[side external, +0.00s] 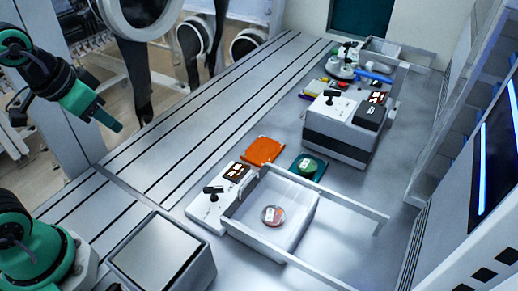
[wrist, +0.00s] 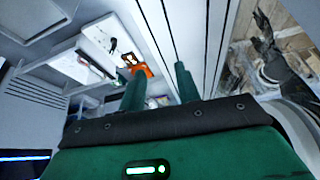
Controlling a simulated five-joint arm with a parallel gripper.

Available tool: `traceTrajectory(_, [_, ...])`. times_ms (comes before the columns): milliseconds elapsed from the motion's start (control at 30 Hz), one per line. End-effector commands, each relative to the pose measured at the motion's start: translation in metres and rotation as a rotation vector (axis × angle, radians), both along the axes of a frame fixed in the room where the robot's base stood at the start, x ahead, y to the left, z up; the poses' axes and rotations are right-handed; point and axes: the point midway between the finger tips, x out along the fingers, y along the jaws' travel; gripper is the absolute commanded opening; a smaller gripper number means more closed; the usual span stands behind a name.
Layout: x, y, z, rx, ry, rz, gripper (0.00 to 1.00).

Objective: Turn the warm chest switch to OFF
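Two white chest units with black lever switches show in the side view. The near unit (side external: 305,222) is an open-topped box holding a small red-and-white round item (side external: 272,215); its lever (side external: 213,189) sits on a white panel beside a dark display (side external: 236,171) with orange marks. The far unit (side external: 338,133) has a lever (side external: 330,96) on top and a dark display (side external: 377,98). I cannot read which is the warm chest, nor the lever settings. My gripper (side external: 117,125) hangs at upper left, away from both. In the wrist view its fingers (wrist: 160,72) are apart and empty.
An orange pad (side external: 263,151) and a teal tray with a green round item (side external: 307,167) lie between the units. Small coloured items and a bin (side external: 394,52) stand at the back. A white wall with a lit panel borders the right. The grooved bench (side external: 200,110) is clear.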

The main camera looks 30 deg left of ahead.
Motion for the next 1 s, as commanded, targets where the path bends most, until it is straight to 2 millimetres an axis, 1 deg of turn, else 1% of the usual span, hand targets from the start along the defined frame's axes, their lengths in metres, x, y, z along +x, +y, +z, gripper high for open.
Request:
traceTrajectory(267, [0.033, -0.029, -0.013, 0.047, 0.104, -0.187, 0.33])
traceTrajectory(467, [0.056, -0.054, -0.029, 0.082, 0.177, -0.328, 0.33])
traceTrajectory(700, [0.079, -0.088, -0.056, 0.125, 0.261, -0.500, 0.33])
traceTrajectory(1000, [0.098, -0.133, -0.098, 0.175, 0.360, -0.705, 0.33])
